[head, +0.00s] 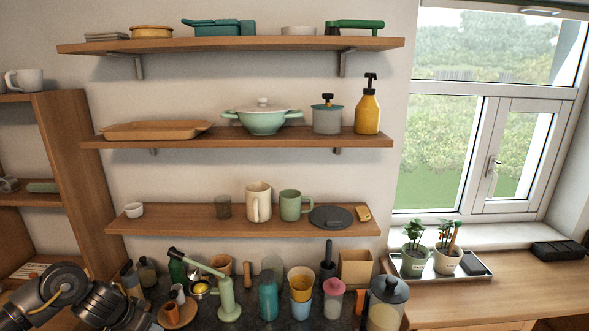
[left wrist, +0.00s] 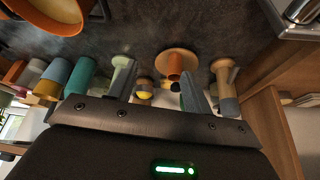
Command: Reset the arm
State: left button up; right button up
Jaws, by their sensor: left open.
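My left arm (head: 62,285) comes in at the lower left corner of the head view, bent low at the left end of the dark counter. Its end runs down to the bottom edge, and the fingertips cannot be made out there. In the left wrist view my left gripper (left wrist: 158,84) is open, with its two fingers apart and nothing held between them. Beyond the fingers are a small yellow item (left wrist: 144,94) and an orange cup on a round plate (left wrist: 175,62). My right arm is not in view.
Close to the arm stand a terracotta plate with cups (head: 180,314), a green lever press (head: 228,298) and several bottles and cups. A wooden side shelf (head: 75,170) rises at left. Three wall shelves hang above the counter, the lowest shelf (head: 170,222) carrying mugs.

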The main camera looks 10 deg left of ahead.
pick_arm(q)
jog(key=s+d+f+m+t, duration=0.1)
jog(key=s+d+f, duration=0.1)
jog(key=d, duration=0.4)
jog(key=s+d+f+m+t+h, duration=0.1)
jog(key=s+d+f, duration=0.1)
jog(key=d, duration=0.5)
jog(key=s+d+f+m+t+h, duration=0.1)
jog(key=s+d+f, duration=0.2)
jog(key=d, duration=0.4)
jog(key=shift+d+f, duration=0.2)
jog(key=shift+d, duration=0.05)
jog(key=s+a+f+n+g+y, duration=0.1)
jog(key=s+n+g, duration=0.1)
jog(key=s, duration=1)
jog(key=s+f+n+g+y, duration=0.1)
jog(key=s+f+g, duration=0.15)
jog(key=s, duration=0.85)
notch_tip(320, 180, down, 33)
jog(key=s+g+b, duration=0.2)
jog(key=b, duration=0.4)
jog(key=s+a+f+b, duration=0.3)
jog(key=s+f, duration=1.2)
jog(key=f, duration=0.2)
jog(key=shift+s+a+m+g+y+b, duration=0.2)
jog(key=shift+s+m+g+y+b, duration=0.05)
jog(key=shift+m+g+y+b, duration=0.1)
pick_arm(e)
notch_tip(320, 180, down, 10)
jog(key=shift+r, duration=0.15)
